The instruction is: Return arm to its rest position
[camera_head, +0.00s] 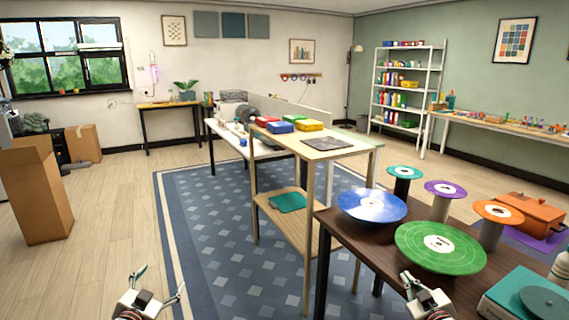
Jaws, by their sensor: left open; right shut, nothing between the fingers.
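My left gripper (161,280) shows at the bottom left of the head view. Its two fingers are spread apart, with nothing between them, over the floor and the edge of the blue rug (205,262). My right gripper (411,281) shows at the bottom right, in front of the dark brown table (352,233). Its fingers are shut and hold nothing. Most of both arms is outside the picture.
A wooden shelf table (320,146) stands behind. Floor at left is free beside a cardboard box (42,195).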

